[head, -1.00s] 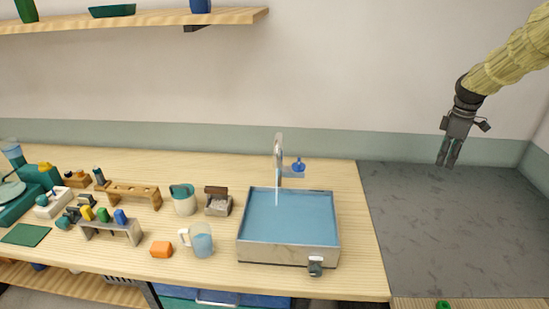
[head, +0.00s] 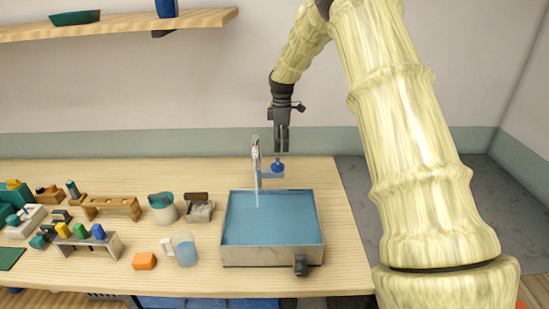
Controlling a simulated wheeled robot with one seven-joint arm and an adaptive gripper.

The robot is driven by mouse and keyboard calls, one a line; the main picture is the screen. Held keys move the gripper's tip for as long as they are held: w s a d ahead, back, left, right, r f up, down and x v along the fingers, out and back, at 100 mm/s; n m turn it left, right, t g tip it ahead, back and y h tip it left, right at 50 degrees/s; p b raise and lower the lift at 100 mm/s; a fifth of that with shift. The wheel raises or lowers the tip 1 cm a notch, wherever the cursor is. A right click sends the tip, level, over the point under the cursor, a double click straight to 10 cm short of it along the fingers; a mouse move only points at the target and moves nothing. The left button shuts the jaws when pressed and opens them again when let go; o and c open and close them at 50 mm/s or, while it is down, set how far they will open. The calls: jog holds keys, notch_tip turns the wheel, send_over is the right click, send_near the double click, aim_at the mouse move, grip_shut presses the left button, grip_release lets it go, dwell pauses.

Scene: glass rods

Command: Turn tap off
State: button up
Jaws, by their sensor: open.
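The tap (head: 256,157) stands at the back edge of the sink, and a stream of water falls from it. Its blue handle (head: 277,168) is at the right of the spout. The sink basin (head: 232,264) holds blue water. My gripper (head: 282,148) points down, open, with its fingertips just above the blue handle in the picture. Whether the fingers touch the handle cannot be told. A dark valve or drain fitting (head: 301,265) is on the sink's front wall.
A shelf (head: 120,24) hangs above. The counter right of the sink is mostly clear.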

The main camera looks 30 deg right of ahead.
aim_at(278, 161)
jog(key=f+p, duration=0.1)
jog(key=f, duration=0.1)
jog(key=a+f+p, duration=0.1)
jog(key=f, duration=0.1)
jog(key=a+f, duration=0.1)
jog(key=f, duration=0.1)
jog(key=shift+w+f+p, duration=0.2)
jog(key=shift+f+p, duration=0.15)
jog(key=shift+p, duration=0.05)
jog(key=shift+d+f, duration=0.65)
jog(key=shift+f, duration=0.05)
jog(key=shift+a+r, duration=0.1)
jog(key=shift+a, duration=0.05)
jog(key=shift+a+r, duration=0.15)
jog(key=shift+a, duration=0.2)
jog(key=c, duration=1)
jog(key=shift+s+d, duration=0.1)
jog(key=shift+d, duration=0.1)
